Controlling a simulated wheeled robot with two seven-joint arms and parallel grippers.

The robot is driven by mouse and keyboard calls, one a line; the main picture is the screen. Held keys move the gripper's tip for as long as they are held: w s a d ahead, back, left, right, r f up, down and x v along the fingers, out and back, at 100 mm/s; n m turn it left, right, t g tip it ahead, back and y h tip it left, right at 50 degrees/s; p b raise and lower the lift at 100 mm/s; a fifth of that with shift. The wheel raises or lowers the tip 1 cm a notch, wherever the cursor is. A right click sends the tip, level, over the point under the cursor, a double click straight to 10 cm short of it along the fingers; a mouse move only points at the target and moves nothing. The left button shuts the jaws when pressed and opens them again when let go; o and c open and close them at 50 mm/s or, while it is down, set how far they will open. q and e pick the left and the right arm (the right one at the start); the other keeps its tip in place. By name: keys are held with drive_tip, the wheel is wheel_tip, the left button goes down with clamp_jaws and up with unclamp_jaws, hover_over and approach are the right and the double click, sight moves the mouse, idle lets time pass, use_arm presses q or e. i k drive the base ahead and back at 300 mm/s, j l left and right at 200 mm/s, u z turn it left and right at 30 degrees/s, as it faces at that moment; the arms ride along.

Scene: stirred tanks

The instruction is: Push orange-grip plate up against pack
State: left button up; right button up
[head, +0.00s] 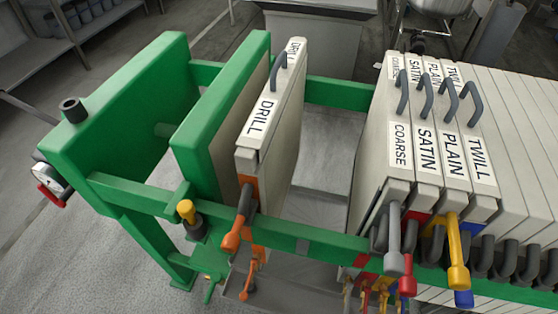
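The orange-grip plate (276,115) is pale, stands upright and is labelled DRILL. Its orange grip (238,225) sticks out at the near side, over the green rail. It stands close to the right side of a green-framed plate (225,115). The pack (505,130) stands at the right, with several pale plates side by side. Its left plates are labelled COARSE, SATIN, PLAIN and TWILL, with grey, red, yellow and blue grips at the near side. A wide gap separates the DRILL plate from the COARSE plate (378,165). Neither of my grippers is in view.
The near green rail (310,243) and far green rail (340,92) run from the thick green end frame (110,125) towards the pack. The gap between them is clear. A gauge (45,180) is on the end frame's left. Shelves stand at the upper left.

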sight(264, 187)
drive_tip(key=k+l+u, duration=0.1)
drive_tip(key=k+l, duration=0.55)
drive_tip(key=k, duration=0.25)
drive_tip(key=u, duration=0.05)
